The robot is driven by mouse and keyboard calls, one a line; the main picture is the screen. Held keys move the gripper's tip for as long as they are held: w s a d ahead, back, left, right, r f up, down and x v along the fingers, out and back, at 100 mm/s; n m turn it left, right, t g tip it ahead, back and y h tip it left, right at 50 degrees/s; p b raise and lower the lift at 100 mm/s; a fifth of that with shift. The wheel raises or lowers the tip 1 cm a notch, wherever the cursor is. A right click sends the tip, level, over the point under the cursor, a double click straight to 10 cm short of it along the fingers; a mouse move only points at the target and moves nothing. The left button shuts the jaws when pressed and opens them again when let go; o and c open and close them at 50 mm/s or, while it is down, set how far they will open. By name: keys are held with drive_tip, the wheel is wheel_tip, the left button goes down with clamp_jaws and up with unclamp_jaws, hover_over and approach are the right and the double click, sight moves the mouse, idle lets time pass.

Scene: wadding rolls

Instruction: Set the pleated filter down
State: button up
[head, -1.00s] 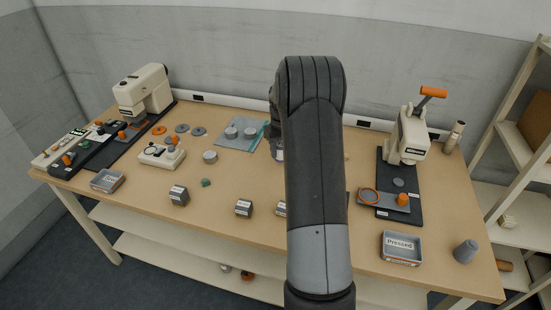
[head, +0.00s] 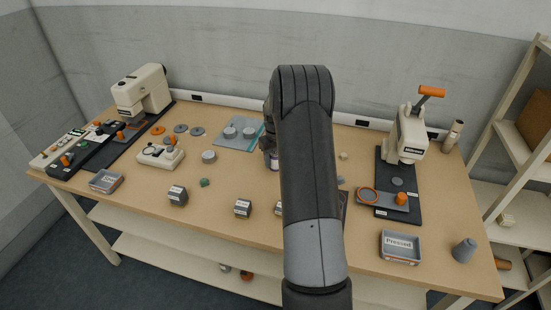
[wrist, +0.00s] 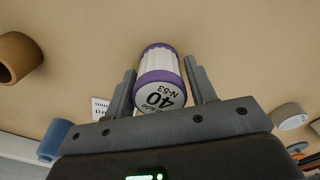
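The pleated filter (wrist: 160,75) is a white cylinder with purple end bands. Its end, printed "40" and "N-53", faces the wrist camera. My gripper (wrist: 160,70) has one finger on each side of it and appears shut on it. In the head view the filter (head: 274,163) shows only partly, low over the middle of the table beside my arm, which hides much of that area. I cannot tell whether its far end touches the table.
The wooden table (head: 235,180) holds a blue-grey mat (head: 238,142) with two grey discs, left of the filter. A press (head: 405,140) and a "Pressed" tray (head: 400,247) stand at the right. In the wrist view, a brown roll (wrist: 17,57) and blue roll (wrist: 55,140) lie left.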

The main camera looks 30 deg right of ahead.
drive_tip(key=shift+o, duration=1.4)
drive_tip(key=shift+r, duration=0.1)
wheel_tip(320, 180, up, 12)
drive_tip(key=shift+f, duration=0.1)
drive_tip(key=s+a+r+t, duration=0.3)
drive_tip(key=s+a+r, duration=1.1)
drive_tip(key=a+r, duration=0.15)
drive_tip(key=s+a+r, duration=0.1)
drive_tip(key=s+a, duration=0.1)
drive_tip(key=s, duration=0.3)
drive_tip(key=s+a+r+t, duration=0.1)
drive_tip(key=s+a, duration=0.2)
drive_tip(key=s, duration=0.2)
drive_tip(key=shift+s+a+r, duration=0.2)
drive_tip(key=shift+s+r, duration=0.05)
drive_tip(key=shift+r, duration=0.15)
drive_tip(key=shift+o, duration=0.4)
drive_tip(key=s+a+f, duration=0.1)
drive_tip(key=s+a, duration=0.1)
drive_tip(key=s, duration=0.3)
drive_tip(key=s+a+f+t, duration=0.1)
drive_tip(key=s, duration=0.5)
drive_tip(key=shift+a+f+t, duration=0.3)
drive_tip(key=shift+a+f, duration=0.1)
